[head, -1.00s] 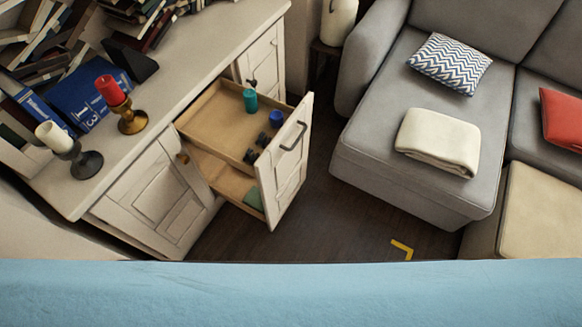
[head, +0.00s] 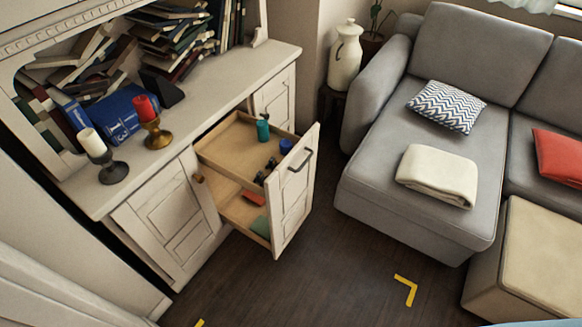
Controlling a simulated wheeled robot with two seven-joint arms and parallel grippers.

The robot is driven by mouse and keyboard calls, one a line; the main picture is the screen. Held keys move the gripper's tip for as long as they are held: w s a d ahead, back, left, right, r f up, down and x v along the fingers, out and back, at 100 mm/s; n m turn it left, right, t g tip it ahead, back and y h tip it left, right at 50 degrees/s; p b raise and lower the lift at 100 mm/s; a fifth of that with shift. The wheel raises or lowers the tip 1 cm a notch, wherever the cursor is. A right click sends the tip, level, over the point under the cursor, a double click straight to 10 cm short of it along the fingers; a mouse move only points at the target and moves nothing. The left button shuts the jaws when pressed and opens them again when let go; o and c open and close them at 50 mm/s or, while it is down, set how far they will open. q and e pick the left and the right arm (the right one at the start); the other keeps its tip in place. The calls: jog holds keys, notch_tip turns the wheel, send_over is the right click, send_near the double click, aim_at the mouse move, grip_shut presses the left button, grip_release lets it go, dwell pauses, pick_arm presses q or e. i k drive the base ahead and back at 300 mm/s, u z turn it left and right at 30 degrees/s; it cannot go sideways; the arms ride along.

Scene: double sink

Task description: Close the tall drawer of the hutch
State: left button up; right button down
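The tall drawer (head: 294,197) of the white hutch (head: 218,82) is pulled well out toward the lower right. Inside are two wooden levels. The upper level holds a teal bottle (head: 263,131), a blue item (head: 286,146) and small dark items (head: 266,171). Neither of my grippers is in view.
A grey sofa (head: 400,210) stands right of the drawer, with dark floor (head: 330,262) between them. A beige ottoman (head: 525,260) is at the lower right. Candlesticks (head: 114,171) and books (head: 115,115) stand on the hutch top.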

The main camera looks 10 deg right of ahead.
aim_at(230, 158)
jog(key=u, duration=0.35)
jog(key=k, duration=0.75)
jog(key=z, duration=0.7)
jog(key=i, duration=1.65)
jog(key=u, duration=0.75)
